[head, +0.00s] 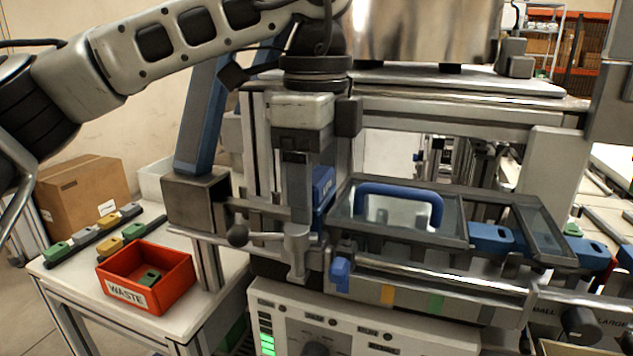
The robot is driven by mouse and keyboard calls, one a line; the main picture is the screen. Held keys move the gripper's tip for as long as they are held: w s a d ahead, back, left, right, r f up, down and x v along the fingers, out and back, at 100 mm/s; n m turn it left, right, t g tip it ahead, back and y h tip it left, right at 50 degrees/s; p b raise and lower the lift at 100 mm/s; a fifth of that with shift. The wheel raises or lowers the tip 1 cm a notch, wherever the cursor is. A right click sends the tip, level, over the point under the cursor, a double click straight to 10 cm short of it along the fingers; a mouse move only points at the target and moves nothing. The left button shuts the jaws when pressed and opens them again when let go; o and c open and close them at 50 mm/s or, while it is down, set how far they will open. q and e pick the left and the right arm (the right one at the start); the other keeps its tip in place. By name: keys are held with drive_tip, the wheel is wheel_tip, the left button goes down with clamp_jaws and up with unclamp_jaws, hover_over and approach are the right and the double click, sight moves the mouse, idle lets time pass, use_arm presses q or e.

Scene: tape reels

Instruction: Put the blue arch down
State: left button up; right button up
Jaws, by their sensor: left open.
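The blue arch (437,208) is a rounded handle on a framed clear cover (455,238) over the machine's track, right of centre. It stands up from the cover, and the cover looks nearly flat. My left gripper (300,215) points down to the left of the arch and is apart from it. It is open, with nothing seen between its fingers. Its fingertips are hard to tell from the grey machine parts behind. My right gripper is not in view.
A red waste bin (172,287) stands on the white side table (75,292), near several coloured blocks.

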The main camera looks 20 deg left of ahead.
sight(315, 175)
use_arm(q)
drive_tip(key=shift+s, duration=0.2)
drive_tip(key=shift+r+p, duration=0.45)
wheel_tip(315, 175, up, 12)
drive_tip(key=p, duration=0.2)
drive_tip(key=shift+r, duration=0.2)
idle(0.3)
